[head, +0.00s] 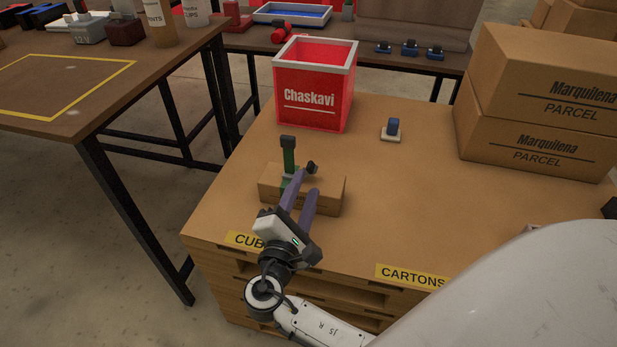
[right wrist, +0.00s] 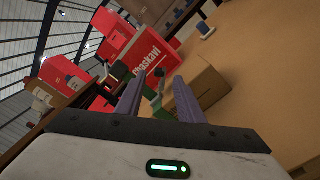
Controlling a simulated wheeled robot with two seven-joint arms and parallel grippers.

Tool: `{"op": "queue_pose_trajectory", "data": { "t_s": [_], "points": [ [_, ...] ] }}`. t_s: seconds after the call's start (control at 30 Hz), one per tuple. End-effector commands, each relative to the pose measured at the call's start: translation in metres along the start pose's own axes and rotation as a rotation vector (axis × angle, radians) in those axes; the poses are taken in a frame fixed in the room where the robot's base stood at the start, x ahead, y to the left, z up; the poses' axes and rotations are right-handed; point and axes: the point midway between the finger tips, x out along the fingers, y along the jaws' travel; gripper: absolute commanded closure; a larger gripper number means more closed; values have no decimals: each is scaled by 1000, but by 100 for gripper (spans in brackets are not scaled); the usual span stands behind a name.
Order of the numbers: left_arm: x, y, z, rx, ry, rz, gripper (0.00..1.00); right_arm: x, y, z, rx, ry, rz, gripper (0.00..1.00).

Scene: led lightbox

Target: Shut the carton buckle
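A small brown carton (head: 328,195) lies on the wooden tabletop near its front left. A green buckle lever (head: 289,155) with a dark tip stands upright at the carton, so the buckle looks open. A small dark piece (head: 312,167) shows just right of the lever. My right gripper (head: 306,182) reaches over the carton from the front with its purple fingers apart. In the right wrist view, the green buckle parts (right wrist: 154,90) show between the open fingers (right wrist: 160,85), and the carton (right wrist: 208,86) is at the right. I cannot tell whether the fingers touch anything. My left gripper is out of view.
A red Chaskavi box (head: 314,110) stands behind the carton. Stacked Marquilena parcels (head: 540,110) fill the right rear. The tabletop right of the carton is clear. Another table (head: 60,90) stands at left, across a gap.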

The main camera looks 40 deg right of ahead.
Motion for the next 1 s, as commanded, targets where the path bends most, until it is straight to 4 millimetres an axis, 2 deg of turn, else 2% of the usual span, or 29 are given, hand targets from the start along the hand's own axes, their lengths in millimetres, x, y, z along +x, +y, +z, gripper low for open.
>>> {"op": "queue_pose_trajectory", "data": {
  "t_s": [0.1, 0.43, 0.53, 0.63, 0.73, 0.8, 0.9, 0.93, 0.97, 1.0],
  "points": [
    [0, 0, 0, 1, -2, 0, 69, -6, 0, 0, 0, -1, 0, 66],
    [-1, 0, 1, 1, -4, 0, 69, -7, -1, -1, 4, 12, -4, 66],
    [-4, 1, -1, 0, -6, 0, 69, -9, -4, -11, 28, 87, -25, 66],
    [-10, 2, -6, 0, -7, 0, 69, -20, -12, -33, 89, 253, -73, 66],
    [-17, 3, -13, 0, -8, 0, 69, -47, -14, -63, 199, 491, -134, 66],
    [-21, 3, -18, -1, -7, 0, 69, -74, -10, -80, 292, 658, -176, 66],
    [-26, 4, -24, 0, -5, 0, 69, -115, 4, -95, 432, 869, -230, 66],
    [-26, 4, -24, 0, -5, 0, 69, -127, 1, -98, 480, 919, -263, 66],
    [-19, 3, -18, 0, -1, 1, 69, -137, -34, -101, 559, 923, -375, 66],
    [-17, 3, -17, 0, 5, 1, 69, -149, -59, -100, 665, 931, -491, 69]
  ]
}}
